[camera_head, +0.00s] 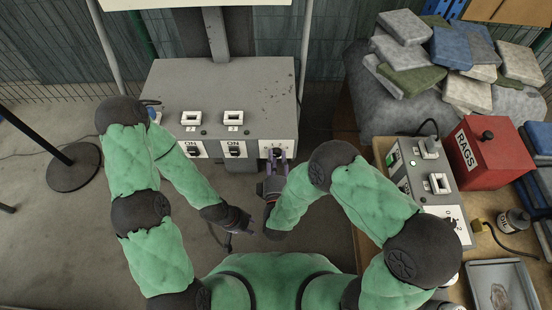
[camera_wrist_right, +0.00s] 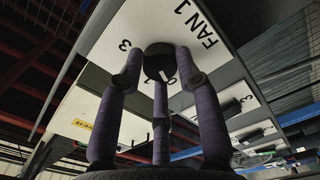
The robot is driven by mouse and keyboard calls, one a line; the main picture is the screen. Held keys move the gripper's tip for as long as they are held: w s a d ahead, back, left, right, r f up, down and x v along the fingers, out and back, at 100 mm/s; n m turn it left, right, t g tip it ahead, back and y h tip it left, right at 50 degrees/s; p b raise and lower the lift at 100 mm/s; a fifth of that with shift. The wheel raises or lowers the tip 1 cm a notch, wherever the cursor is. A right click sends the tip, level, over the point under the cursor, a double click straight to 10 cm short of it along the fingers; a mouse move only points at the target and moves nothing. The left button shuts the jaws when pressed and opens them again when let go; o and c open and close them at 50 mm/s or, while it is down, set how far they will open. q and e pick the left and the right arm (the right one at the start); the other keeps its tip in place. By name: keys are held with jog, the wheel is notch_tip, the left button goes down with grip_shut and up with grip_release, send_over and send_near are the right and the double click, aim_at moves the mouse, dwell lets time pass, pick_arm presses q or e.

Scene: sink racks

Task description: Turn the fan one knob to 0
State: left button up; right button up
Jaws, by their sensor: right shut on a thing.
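The fan one knob is a round black knob (camera_wrist_right: 158,58) on a white plate marked "FAN 1" (camera_wrist_right: 196,26). The plate (camera_head: 266,149) is at the right end of the grey cabinet's front in the head view. My right gripper (camera_head: 276,160) is at this plate. In the right wrist view, the purple fingers of my right gripper (camera_wrist_right: 158,75) are closed around the knob. A "3" shows left of the knob; other marks are partly hidden by fingers, and I cannot read the pointer. My left gripper (camera_head: 240,222) hangs empty, lower and to the left, apart from the cabinet.
A table at the right holds another control box (camera_head: 425,170), a red "RAGS" box (camera_head: 487,150) and a metal tray (camera_head: 500,285). A post base (camera_head: 72,168) stands left.

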jog(key=shift+s+d+f+n, duration=0.15)
jog(key=shift+d+f+n, duration=0.05)
jog(key=shift+f+n, duration=0.1)
jog(key=o, duration=1.1)
jog(key=shift+o, duration=0.2)
jog(key=shift+r, duration=0.15)
jog(key=shift+r, duration=0.15)
jog(key=shift+a+r, duration=0.1)
jog(key=shift+r, duration=0.15)
notch_tip(320, 180, up, 9)
jog(key=shift+r, duration=0.15)
